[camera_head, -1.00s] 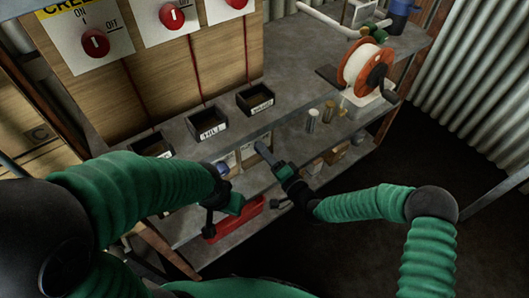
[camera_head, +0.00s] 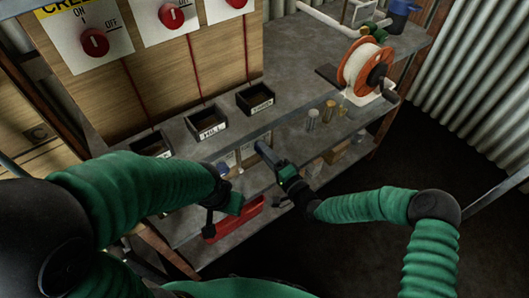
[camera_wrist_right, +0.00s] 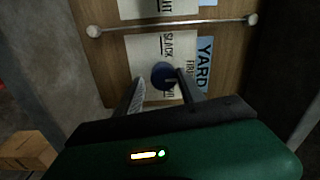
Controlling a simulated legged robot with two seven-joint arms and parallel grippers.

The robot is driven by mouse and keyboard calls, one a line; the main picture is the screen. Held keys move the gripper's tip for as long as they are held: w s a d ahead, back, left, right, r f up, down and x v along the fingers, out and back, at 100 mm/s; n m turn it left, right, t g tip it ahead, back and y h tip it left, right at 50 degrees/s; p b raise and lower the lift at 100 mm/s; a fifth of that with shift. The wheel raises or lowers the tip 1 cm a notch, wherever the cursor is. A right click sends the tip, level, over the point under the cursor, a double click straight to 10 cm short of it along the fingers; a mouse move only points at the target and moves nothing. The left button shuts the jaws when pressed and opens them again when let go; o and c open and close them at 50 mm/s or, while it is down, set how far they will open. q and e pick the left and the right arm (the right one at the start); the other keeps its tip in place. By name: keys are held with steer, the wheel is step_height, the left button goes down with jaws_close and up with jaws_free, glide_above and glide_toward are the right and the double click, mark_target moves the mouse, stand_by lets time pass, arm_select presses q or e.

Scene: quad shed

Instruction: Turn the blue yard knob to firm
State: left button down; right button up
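The round blue knob (camera_wrist_right: 163,75) sits on a white card (camera_wrist_right: 150,52) printed SLACK, with a partly covered second word. A blue YARD label (camera_wrist_right: 204,62) is beside the card. My right gripper (camera_wrist_right: 162,90) points at the knob, its two fingers apart, one on each side of the knob's near edge. I cannot tell whether either finger touches it. In the head view my right gripper (camera_head: 268,156) reaches under the bench top, and the knob is not clear there. My left gripper (camera_head: 222,208) hangs near the shelf front; its fingers are unclear.
A metal rod (camera_wrist_right: 170,27) crosses the board beyond the knob. The bench (camera_head: 290,75) carries small labelled bins (camera_head: 207,122) and an orange reel (camera_head: 365,68). A red box (camera_head: 236,222) lies on the lower shelf below the grippers. The floor at right is clear.

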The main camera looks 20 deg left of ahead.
steer(key=shift+o, duration=0.7)
steer(key=shift+r, duration=0.15)
steer(key=p+v, duration=0.4)
steer(key=v, duration=1.3)
steer(key=shift+s, duration=0.1)
